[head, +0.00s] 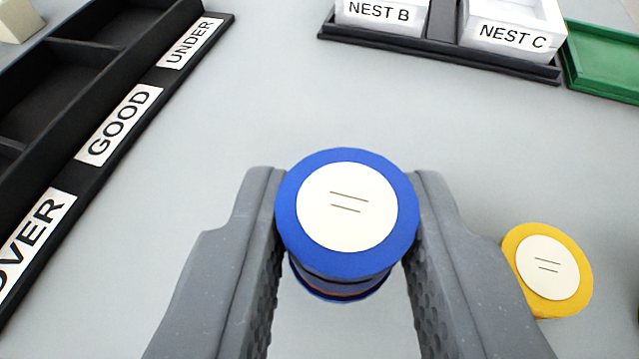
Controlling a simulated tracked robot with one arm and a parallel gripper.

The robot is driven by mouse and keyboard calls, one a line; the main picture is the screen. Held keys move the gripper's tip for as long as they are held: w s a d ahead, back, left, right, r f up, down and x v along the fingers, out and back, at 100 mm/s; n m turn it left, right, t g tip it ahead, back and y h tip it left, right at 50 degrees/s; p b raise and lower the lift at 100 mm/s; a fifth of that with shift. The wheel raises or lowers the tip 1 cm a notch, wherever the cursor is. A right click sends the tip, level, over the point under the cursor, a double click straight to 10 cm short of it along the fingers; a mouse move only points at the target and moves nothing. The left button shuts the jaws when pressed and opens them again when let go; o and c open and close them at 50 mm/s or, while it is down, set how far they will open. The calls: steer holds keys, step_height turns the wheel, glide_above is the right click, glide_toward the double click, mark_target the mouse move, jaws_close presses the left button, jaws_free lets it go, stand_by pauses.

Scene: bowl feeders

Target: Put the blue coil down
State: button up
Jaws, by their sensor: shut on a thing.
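The blue coil (347,261) is a round spool with a white disc on top bearing two short lines. A dark, orange-brown winding shows below its upper flange. My gripper (347,225) is shut on it, with one grey finger on each side. The coil is roughly upright between the fingertips. I cannot tell whether its underside touches the grey surface (250,120) or hangs above it.
A black tray (140,75) with compartments labelled UNDER, GOOD and OVER lies at left. White blocks NEST B (383,15) and NEST C (512,35) stand at the back, beside a green tray (605,60). A yellow coil (520,240) stands right of my gripper. The middle surface is clear.

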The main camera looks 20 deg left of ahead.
mark_target(328, 301)
steer(key=shift+w+a, duration=0.15)
steer(key=shift+w, duration=0.2)
steer(key=f, duration=0.1)
steer(key=f+b, duration=0.1)
steer(key=w+f, duration=0.1)
steer(key=shift+a+b, duration=0.25)
steer(key=shift+b, duration=0.1)
steer(key=shift+f, duration=0.1)
steer(key=shift+s+f, duration=0.1)
steer(key=shift+f, duration=0.2)
steer(key=o, duration=1)
steer(key=shift+r, duration=0.1)
steer(key=shift+c, duration=0.2)
steer(key=p+v, duration=0.3)
steer(key=v, duration=1)
steer(key=shift+s+d, duration=0.2)
steer(key=shift+s, duration=0.25)
